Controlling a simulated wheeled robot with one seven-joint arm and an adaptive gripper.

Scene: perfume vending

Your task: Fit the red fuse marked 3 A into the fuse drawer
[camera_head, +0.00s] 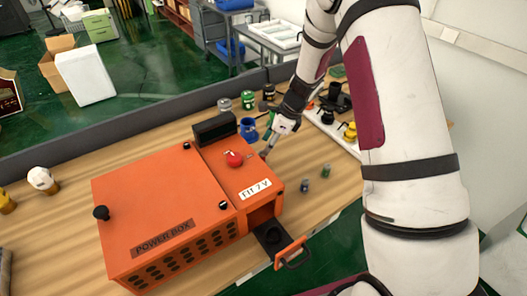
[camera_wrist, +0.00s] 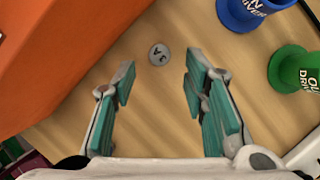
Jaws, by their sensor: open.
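The fuse marked 3 A (camera_wrist: 159,53) shows in the wrist view as a round grey end with the marking on it, on the wooden table. No red side is visible from here. My gripper (camera_wrist: 156,84) is open and empty, with the fuse just beyond and between its fingertips, apart from both. In the head view my gripper (camera_head: 269,146) is low behind the power box, and I cannot make out the fuse there. The fuse drawer (camera_head: 270,237) is pulled out at the front right of the orange power box (camera_head: 160,205); its handle (camera_head: 292,253) faces outward.
The box wall (camera_wrist: 50,45) rises close at the left in the wrist view. A blue holder (camera_wrist: 250,12) and a green holder (camera_wrist: 295,70) stand at the right. Two small cylinders (camera_head: 305,185) (camera_head: 326,170) stand on the table right of the box.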

